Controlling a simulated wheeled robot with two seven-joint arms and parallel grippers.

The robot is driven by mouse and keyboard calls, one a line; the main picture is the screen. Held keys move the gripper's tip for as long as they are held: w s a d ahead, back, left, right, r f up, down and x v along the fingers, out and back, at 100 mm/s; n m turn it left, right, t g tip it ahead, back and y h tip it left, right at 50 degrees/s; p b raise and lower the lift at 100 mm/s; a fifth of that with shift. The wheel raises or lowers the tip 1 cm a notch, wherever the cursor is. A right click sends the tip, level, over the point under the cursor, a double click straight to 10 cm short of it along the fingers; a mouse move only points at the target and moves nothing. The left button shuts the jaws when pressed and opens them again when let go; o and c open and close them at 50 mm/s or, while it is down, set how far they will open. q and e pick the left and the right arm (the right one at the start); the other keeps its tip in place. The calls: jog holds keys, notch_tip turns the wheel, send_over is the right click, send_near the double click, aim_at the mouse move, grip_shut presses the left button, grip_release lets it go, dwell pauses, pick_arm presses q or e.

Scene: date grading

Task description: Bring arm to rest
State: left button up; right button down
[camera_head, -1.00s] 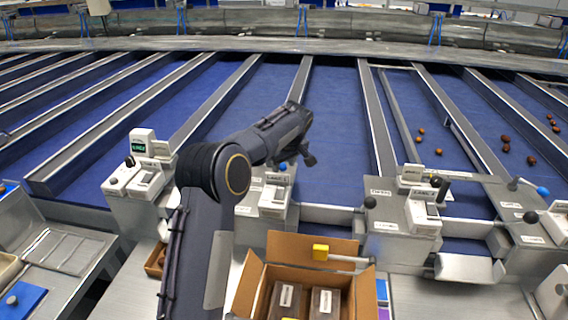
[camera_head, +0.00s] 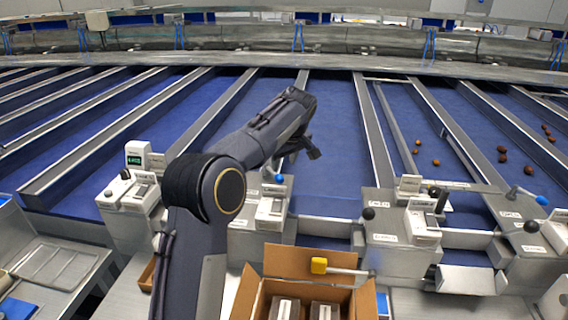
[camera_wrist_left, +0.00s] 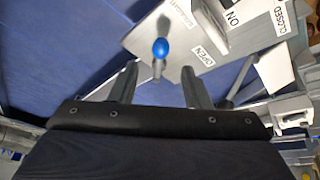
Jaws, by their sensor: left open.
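My left arm rises from the bottom of the head view, bends at the elbow and reaches over the blue conveyor lanes (camera_head: 340,130). Its gripper (camera_head: 314,152) hangs above the lane, slightly up and right of a blue-knobbed lever (camera_head: 279,179) on a grey control unit. In the left wrist view the gripper (camera_wrist_left: 160,82) is open, with nothing between its fingers. The blue knob (camera_wrist_left: 160,47) shows beyond the fingertips, beside an OPEN label; it looks apart from them. My right gripper is not in view.
An open cardboard box (camera_head: 284,262) with dark packs inside stands below the arm, a yellow-ended handle (camera_head: 319,265) at its rim. Other control units (camera_head: 408,226) line the lane ends. Several brown dates (camera_head: 502,149) lie on the right lanes. Space above the lanes is free.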

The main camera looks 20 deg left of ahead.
pick_arm(q)
jog(key=s+r+m+h, duration=0.3)
jog(key=s+m+h, duration=0.15)
jog(key=s, duration=1.65)
jog(key=s+d+f+m, duration=0.1)
jog(key=s+d+f, duration=0.2)
jog(key=s, duration=0.4)
jog(key=s+d+f+m+t+h, duration=0.1)
jog(key=s+d+f+m, duration=0.1)
jog(key=s, duration=0.4)
jog(key=s+d+f+m+t+h, duration=0.1)
jog(key=s+d+f+m, duration=0.1)
jog(key=s+d+f, duration=0.2)
jog(key=shift+s+d+h, duration=0.15)
jog(key=shift+s, duration=0.8)
jog(key=shift+s+d+h, duration=0.1)
jog(key=shift+s+d, duration=0.05)
jog(key=shift+s, duration=0.75)
